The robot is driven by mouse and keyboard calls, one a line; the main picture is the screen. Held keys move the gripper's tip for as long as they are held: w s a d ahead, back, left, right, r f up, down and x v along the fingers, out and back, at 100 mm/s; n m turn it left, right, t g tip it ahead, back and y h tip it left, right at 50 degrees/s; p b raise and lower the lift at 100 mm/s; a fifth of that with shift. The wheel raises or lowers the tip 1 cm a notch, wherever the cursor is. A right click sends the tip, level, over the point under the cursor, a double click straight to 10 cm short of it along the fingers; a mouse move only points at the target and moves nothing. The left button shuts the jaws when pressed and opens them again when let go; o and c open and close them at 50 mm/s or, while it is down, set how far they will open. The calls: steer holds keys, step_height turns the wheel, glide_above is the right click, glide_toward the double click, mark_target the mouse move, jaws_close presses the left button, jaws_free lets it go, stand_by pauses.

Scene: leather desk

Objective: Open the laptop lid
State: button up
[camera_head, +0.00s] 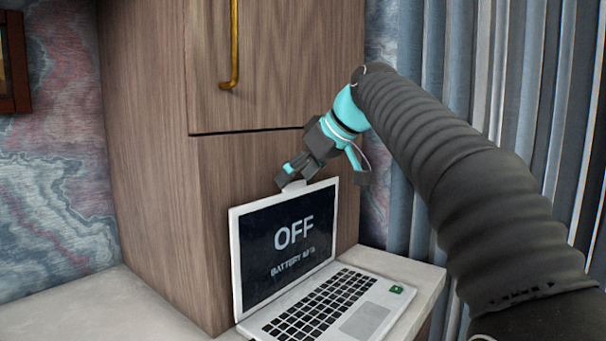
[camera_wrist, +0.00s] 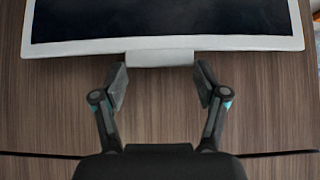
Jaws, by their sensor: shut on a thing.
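The laptop stands on a pale desk top with its lid (camera_head: 285,245) raised steeply above the keyboard base (camera_head: 335,308). The dark screen shows "OFF" and a smaller battery line. My gripper (camera_head: 291,184) is at the lid's top edge, reaching down from above. In the wrist view, my gripper (camera_wrist: 161,80) has a finger on each side of a pale tab (camera_wrist: 160,58) that sticks out from the lid's edge (camera_wrist: 75,47). It is shut on this tab, with the fingertips at the tab's two sides. The lid's back is hidden.
A wooden cabinet (camera_head: 255,165) with a brass handle (camera_head: 234,50) stands close behind the lid. Blue-grey curtains (camera_head: 440,60) hang at the right. The pale desk top (camera_head: 120,310) is clear left of the cabinet.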

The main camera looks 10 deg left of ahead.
steer(key=o, duration=1.2)
steer(key=shift+s+a+f, duration=0.1)
steer(key=shift+a+f, duration=0.05)
steer(key=shift+f, duration=0.15)
steer(key=o, duration=0.5)
steer(key=shift+a, duration=0.25)
steer(key=shift+d+r, duration=0.1)
steer(key=shift+d, duration=0.2)
steer(key=v, duration=1.2)
